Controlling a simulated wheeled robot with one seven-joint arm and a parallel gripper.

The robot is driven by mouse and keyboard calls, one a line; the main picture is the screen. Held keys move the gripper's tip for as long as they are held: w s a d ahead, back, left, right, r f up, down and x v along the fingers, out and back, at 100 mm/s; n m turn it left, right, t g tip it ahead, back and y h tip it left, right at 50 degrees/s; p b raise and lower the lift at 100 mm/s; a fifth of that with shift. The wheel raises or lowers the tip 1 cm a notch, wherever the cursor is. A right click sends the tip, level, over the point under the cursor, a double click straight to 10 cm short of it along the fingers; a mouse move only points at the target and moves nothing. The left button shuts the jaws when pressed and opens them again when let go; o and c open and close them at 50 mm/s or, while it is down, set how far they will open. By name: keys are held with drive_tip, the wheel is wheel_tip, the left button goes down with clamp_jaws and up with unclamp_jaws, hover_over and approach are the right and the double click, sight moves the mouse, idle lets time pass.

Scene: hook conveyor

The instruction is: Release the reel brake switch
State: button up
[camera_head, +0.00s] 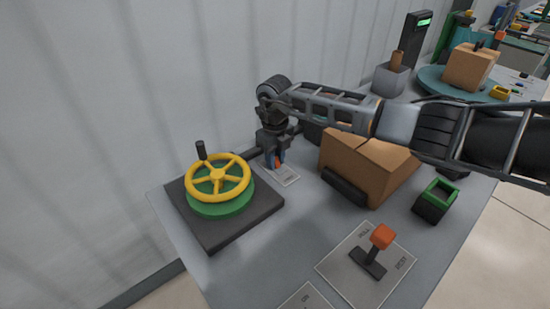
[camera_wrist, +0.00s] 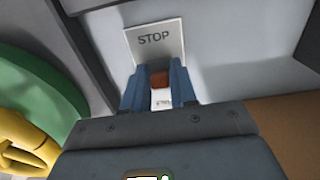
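A small orange-red switch knob (camera_wrist: 159,80) stands at a white plate marked STOP (camera_wrist: 153,42). The head view shows the knob (camera_head: 277,164) and part of its plate (camera_head: 286,177) beside the handwheel. My gripper (camera_wrist: 160,82) has its blue fingers on either side of the knob, and the knob fills the gap between them. In the head view my gripper (camera_head: 275,158) points down at the plate. The knob's base is hidden. A second lever (camera_head: 381,238) with an orange block handle stands on a larger labelled plate at the front; its lettering is too small to read surely.
A yellow handwheel (camera_head: 218,176) on a green hub stands close left of my gripper. A cardboard box (camera_head: 368,165) is close on the right, with my arm above it. A green-topped black block (camera_head: 437,200) lies farther right. The wall (camera_head: 110,110) is behind.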

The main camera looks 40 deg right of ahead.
clamp_jaws()
drive_tip(key=shift+s+d+t, duration=0.1)
drive_tip(key=shift+s+t, duration=0.35)
drive_tip(key=shift+t, duration=0.65)
drive_tip(key=shift+s+t+b, duration=0.3)
drive_tip(key=shift+t, duration=0.55)
drive_tip(key=shift+s+t+b, duration=0.25)
drive_tip(key=shift+t+b, duration=0.05)
drive_tip(key=shift+t, duration=0.55)
drive_tip(key=shift+o, duration=1.8)
unclamp_jaws()
drive_tip(key=shift+r, duration=0.1)
